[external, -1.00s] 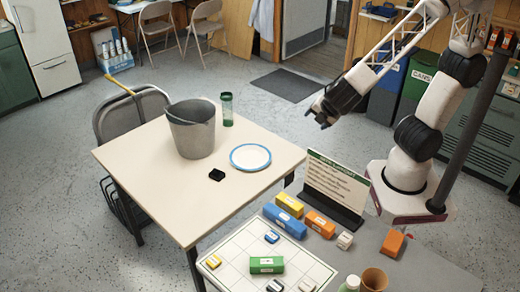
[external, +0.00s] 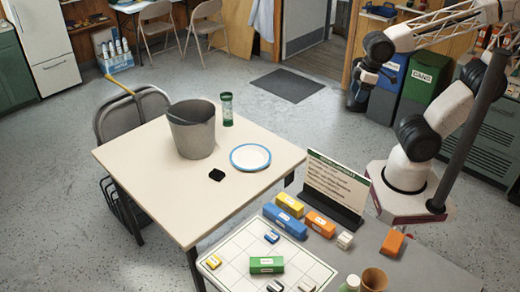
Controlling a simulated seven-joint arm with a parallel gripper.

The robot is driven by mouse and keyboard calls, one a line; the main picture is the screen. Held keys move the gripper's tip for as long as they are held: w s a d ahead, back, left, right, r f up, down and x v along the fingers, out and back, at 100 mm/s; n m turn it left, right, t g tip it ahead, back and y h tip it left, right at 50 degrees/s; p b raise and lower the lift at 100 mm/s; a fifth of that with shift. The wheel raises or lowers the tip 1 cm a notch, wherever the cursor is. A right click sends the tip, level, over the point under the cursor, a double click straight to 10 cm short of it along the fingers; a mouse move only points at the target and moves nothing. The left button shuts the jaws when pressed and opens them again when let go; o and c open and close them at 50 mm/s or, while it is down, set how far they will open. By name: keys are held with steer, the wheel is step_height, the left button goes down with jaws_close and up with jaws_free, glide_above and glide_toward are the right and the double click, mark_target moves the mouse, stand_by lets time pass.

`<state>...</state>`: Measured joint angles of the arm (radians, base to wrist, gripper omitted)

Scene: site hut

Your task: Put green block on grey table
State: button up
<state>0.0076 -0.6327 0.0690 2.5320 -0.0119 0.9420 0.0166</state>
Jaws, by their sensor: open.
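The green block (external: 266,265) has a white label and lies on a white gridded board (external: 232,252). The board rests on the grey table (external: 425,270) at the bottom of the external view. My gripper (external: 357,104) hangs in the air beyond the tables, in front of the blue and green bins, well away from the green block. It is open, and nothing shows in it; its fingers are small and dark here.
Blue, yellow and orange blocks and a sign (external: 335,188) stand on the grey table, with a brown cup (external: 374,280) at its front. A cream table (external: 140,160) beside it holds a bucket (external: 192,130), a blue-rimmed plate (external: 250,157), a green-capped container and a small black item.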

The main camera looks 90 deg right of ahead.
steer(key=shift+o, duration=0.4)
steer(key=shift+w, duration=0.1)
steer(key=w+a+f+n+h, duration=0.2)
steer(key=w+f+n+h, duration=0.1)
steer(key=w+n, duration=0.3)
steer(key=w+a+f+n+h, duration=0.1)
steer(key=w+f+n+h, duration=0.25)
steer(key=w, duration=0.45)
steer(key=w+a+f+n+t+h, duration=0.1)
steer(key=w+a+f+n+t, duration=0.4)
steer(key=w+a+n, duration=0.5)
steer(key=a+f+n+t+y, duration=0.2)
steer(key=a+f+n, duration=0.3)
steer(key=a, duration=0.6)
steer(key=w+a+f+n+t+y, duration=0.1)
steer(key=a+f+n+t+y, duration=0.1)
steer(key=a+f+n, duration=0.4)
steer(key=a+f+n+t+y, duration=0.2)
steer(key=a+f+n, duration=0.3)
steer(key=a+f, duration=0.5)
steer(key=shift+w+a+f+n+y, duration=0.1)
steer(key=shift+a+y, duration=0.2)
steer(key=shift+a, duration=0.7)
steer(key=shift+w+a+r+n+y, duration=0.15)
steer(key=shift+a+y, duration=0.1)
steer(key=shift+a, duration=0.75)
steer(key=shift+w+a+f+n+y, duration=0.15)
steer(key=shift+a+y, duration=0.15)
steer(key=shift+a, duration=0.7)
steer(key=shift+s, duration=0.1)
